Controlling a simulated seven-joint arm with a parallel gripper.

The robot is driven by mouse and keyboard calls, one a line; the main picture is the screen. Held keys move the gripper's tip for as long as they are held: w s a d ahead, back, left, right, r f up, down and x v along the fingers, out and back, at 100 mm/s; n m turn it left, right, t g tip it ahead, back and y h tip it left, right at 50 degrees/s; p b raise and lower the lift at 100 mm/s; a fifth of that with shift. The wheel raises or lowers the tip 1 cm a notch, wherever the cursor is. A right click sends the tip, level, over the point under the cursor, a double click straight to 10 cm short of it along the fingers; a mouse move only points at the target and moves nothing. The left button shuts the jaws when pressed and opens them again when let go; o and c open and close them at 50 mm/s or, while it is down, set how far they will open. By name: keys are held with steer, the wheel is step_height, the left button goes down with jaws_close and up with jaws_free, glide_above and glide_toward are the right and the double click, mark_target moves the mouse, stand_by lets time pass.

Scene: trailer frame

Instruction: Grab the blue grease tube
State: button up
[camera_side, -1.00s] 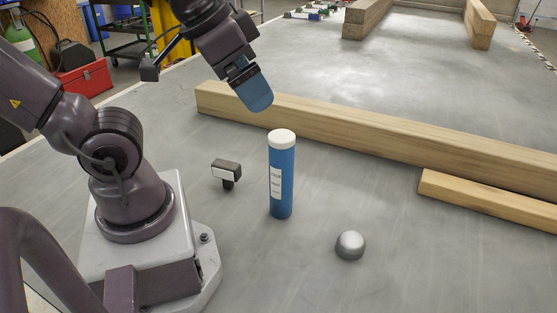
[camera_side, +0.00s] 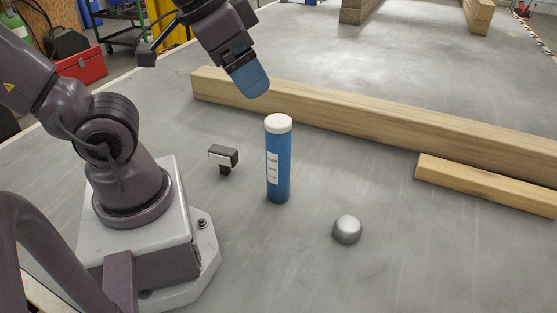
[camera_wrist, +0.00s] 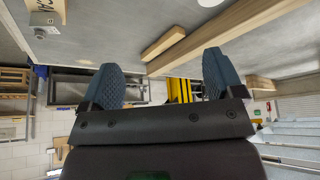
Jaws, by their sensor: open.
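The blue grease tube (camera_side: 279,175) stands upright on the grey table in the side view. My gripper (camera_side: 252,84) is above and slightly left of the cap in that view, apart from the tube. In the wrist view my gripper (camera_wrist: 162,78) shows two blue textured fingers spread wide, with nothing between them. The tube's blue body is not visible in the wrist view, which looks upside down.
A long wooden beam (camera_side: 370,122) crosses behind, with a shorter beam (camera_side: 485,182) at right.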

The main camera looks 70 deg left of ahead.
steer(key=w+d+f+m+g, duration=0.25)
steer(key=d+f+g, duration=0.2)
steer(key=f, duration=0.35)
steer(key=m+y, duration=1.6)
steer(key=y, duration=0.2)
glide_toward(282, 162)
steer(key=shift+t, duration=0.35)
steer(key=a, duration=0.7)
steer(key=shift+a+r, duration=0.15)
steer(key=shift+a, duration=0.1)
steer(key=shift+w+a+f, duration=0.1)
steer(key=shift+w+a, duration=0.1)
steer(key=shift+a, duration=1.1)
steer(key=shift+w+a+f, duration=0.15)
steer(key=shift+a, duration=1.15)
steer(key=c, duration=1.3)
